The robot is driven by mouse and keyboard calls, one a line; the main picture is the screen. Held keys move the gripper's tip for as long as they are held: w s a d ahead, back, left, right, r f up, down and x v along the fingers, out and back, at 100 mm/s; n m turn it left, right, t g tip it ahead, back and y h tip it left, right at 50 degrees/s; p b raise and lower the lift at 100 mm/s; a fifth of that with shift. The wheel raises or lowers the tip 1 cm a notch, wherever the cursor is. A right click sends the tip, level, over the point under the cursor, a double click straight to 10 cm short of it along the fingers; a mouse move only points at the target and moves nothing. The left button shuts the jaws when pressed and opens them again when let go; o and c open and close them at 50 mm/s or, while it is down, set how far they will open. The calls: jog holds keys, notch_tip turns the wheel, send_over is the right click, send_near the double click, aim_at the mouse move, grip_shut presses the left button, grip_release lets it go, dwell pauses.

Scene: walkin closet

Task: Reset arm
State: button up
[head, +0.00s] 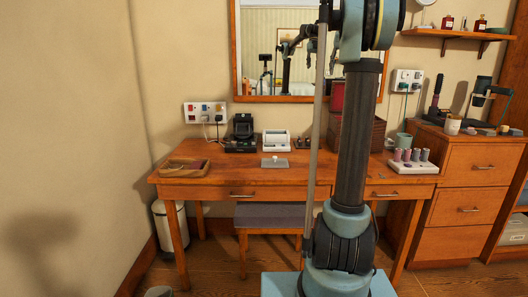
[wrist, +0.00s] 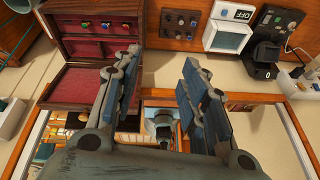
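My gripper (wrist: 160,66) shows in the wrist view with its two blue-padded fingers spread apart. It is open, and nothing is between the fingers. In the head view my blue and black arm rises in front of the desk and runs out of the top of the picture. I cannot make out the gripper directly there; the wall mirror (head: 270,50) shows a reflection of my arm.
The wooden desk (head: 228,180) holds a wooden tray (head: 184,167), a black device (head: 241,134) and a rack of small cylinders (head: 411,163). An open red-lined box (wrist: 98,50) shows in the wrist view. A stool (head: 265,215) stands under the desk. A drawer cabinet (head: 470,190) is at right.

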jog(key=s+a+f, duration=0.4)
jog(key=s+f, duration=0.2)
jog(key=s, duration=0.2)
jog(key=s+a+f+n+g, duration=0.1)
jog(key=s+a+f, duration=0.3)
jog(key=s, duration=0.5)
jog(key=s+a+f, duration=0.3)
jog(key=s+f, duration=0.4)
jog(key=s, duration=0.1)
jog(key=s+a+f+n+g, duration=0.1)
jog(key=s+a+f, duration=0.2)
jog(key=s+f, duration=2)
notch_tip(320, 180, down, 4)
jog(key=shift+s+a+r, duration=0.15)
jog(key=shift+a+r, duration=0.05)
jog(key=shift+r, duration=0.05)
jog(key=shift+w+f, duration=0.2)
jog(key=shift+w, duration=0.25)
